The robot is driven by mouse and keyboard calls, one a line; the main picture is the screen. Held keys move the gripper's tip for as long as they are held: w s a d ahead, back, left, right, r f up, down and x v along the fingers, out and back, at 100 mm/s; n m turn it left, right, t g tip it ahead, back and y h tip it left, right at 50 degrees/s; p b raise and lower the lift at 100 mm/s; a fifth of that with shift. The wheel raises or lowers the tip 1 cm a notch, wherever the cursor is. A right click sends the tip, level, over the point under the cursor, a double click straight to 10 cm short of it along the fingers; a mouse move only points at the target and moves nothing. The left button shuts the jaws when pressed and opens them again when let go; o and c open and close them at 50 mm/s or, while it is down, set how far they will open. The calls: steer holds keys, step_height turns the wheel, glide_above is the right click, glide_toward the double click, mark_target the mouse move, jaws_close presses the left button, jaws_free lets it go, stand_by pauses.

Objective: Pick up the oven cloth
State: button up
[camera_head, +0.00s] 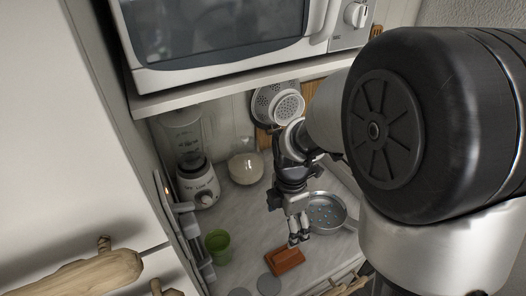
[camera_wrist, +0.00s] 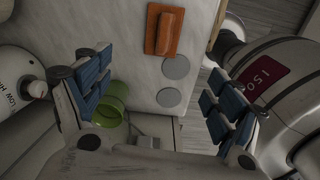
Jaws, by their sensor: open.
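An orange-brown, roughly rectangular item with a raised strip on top, the only thing in view that could be the oven cloth (camera_head: 286,260), lies flat on the counter near its front edge. I cannot tell its material. It also shows at the top middle of the wrist view (camera_wrist: 153,36). My gripper (camera_head: 299,238) hangs fingers-down above the counter, just behind and slightly right of the item in the head view. In the wrist view my gripper (camera_wrist: 155,100) has its blue-padded fingers spread wide apart with nothing between them, and the item lies beyond them, not touched.
Two grey discs (camera_wrist: 175,67) lie beside the orange item. A green cup (camera_head: 218,246) stands to its left, near a blender (camera_head: 197,183). A metal strainer pan (camera_head: 326,213) is at the right. A microwave (camera_head: 220,40) sits on a shelf (camera_head: 200,97) above the counter (camera_head: 245,222).

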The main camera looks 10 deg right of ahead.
mark_target(284, 253)
steer(key=shift+n, duration=0.5)
step_height(284, 253, down, 13)
steer(key=b, duration=0.3)
steer(key=f, duration=0.1)
steer(key=f+b, duration=0.2)
steer(key=f, duration=0.1)
steer(key=shift+s+d, duration=0.15)
steer(key=shift+s, duration=0.15)
steer(key=shift+f, duration=0.55)
steer(key=shift+c, duration=0.5)
steer(key=c, duration=0.9)
